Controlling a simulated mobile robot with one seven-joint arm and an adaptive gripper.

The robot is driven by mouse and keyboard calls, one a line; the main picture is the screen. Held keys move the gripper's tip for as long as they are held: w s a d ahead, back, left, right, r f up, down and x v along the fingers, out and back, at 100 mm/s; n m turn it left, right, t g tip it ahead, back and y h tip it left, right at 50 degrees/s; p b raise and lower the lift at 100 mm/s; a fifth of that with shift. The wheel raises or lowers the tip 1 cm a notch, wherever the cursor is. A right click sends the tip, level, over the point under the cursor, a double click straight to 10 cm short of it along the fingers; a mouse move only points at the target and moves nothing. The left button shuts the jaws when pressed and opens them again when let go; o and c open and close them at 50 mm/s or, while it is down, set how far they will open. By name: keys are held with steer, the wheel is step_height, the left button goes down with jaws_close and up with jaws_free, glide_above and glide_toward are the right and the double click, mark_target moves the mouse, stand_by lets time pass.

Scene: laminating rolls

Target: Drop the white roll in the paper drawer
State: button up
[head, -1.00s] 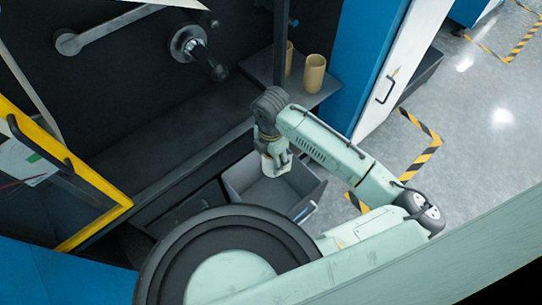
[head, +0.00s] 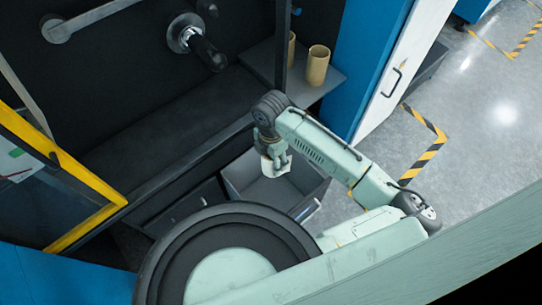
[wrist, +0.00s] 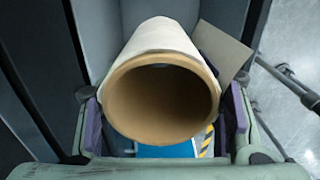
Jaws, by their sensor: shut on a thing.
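The white roll (wrist: 161,36) has a brown cardboard core, with its open end toward the wrist camera. My gripper (wrist: 162,122) is shut on it, one pad on each side. In the head view my gripper (head: 275,163) points down over the open grey drawer (head: 241,177), and the white roll (head: 274,175) shows as a small pale piece under the fingers. In the head view the roll appears over the drawer opening; its exact height above the drawer floor cannot be told.
Two brown cardboard cores (head: 317,66) stand on a grey shelf at the back right. A closed drawer front (head: 187,204) is left of the open drawer. A yellow-framed door (head: 85,180) stands open at left. Open floor (head: 480,130) lies to the right.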

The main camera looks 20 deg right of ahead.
steer(key=o, duration=1.3)
step_height(320, 180, up, 12)
stand_by(0.6)
